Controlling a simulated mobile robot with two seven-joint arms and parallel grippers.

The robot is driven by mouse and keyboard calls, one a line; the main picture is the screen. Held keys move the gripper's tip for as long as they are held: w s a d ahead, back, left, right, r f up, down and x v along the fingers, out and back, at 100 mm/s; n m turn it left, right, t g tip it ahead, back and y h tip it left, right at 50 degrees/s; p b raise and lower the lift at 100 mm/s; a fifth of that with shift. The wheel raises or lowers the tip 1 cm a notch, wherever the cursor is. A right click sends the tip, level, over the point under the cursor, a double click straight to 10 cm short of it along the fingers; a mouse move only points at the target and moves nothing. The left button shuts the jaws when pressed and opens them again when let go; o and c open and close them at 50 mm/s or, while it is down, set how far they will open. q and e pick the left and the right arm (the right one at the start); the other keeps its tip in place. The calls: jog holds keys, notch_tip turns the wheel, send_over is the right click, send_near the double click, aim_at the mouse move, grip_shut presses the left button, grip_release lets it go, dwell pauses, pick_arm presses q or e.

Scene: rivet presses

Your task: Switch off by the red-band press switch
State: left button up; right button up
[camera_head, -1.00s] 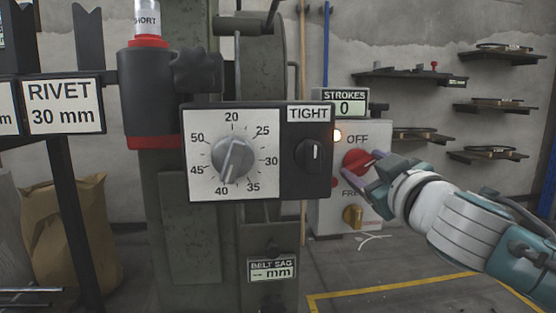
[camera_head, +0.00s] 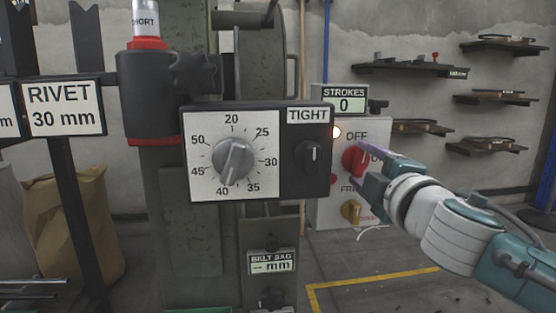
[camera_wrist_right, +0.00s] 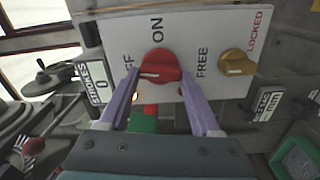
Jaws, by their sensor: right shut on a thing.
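The press column (camera_head: 162,100) carries red bands around its dark cylinder. To its right stands a pale switch box (camera_head: 325,205) with a red knob (camera_head: 352,160) between OFF and ON labels. My right gripper (camera_head: 364,168) is shut on the red knob, one finger on each side. In the right wrist view the red knob (camera_wrist_right: 160,67) sits between the purple fingers of my right gripper (camera_wrist_right: 160,85), and its white mark points left, toward the partly hidden OFF label. My left gripper is out of view.
A yellow knob (camera_head: 351,211) sits below on the same box, by FREE and LOCKED labels. A dial panel (camera_head: 232,156) with a TIGHT knob stands close on the left. A STROKES display (camera_head: 344,98) reads 0. Wall shelves (camera_head: 410,68) are behind; the floor at right is clear.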

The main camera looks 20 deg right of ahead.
jog(key=shift+n, duration=0.9)
jog(key=o, duration=1.4)
jog(key=shift+s+a+p, duration=0.15)
jog(key=shift+s+p, duration=0.15)
jog(key=shift+s, duration=0.2)
jog(key=p+v, duration=0.1)
jog(key=v, duration=0.8)
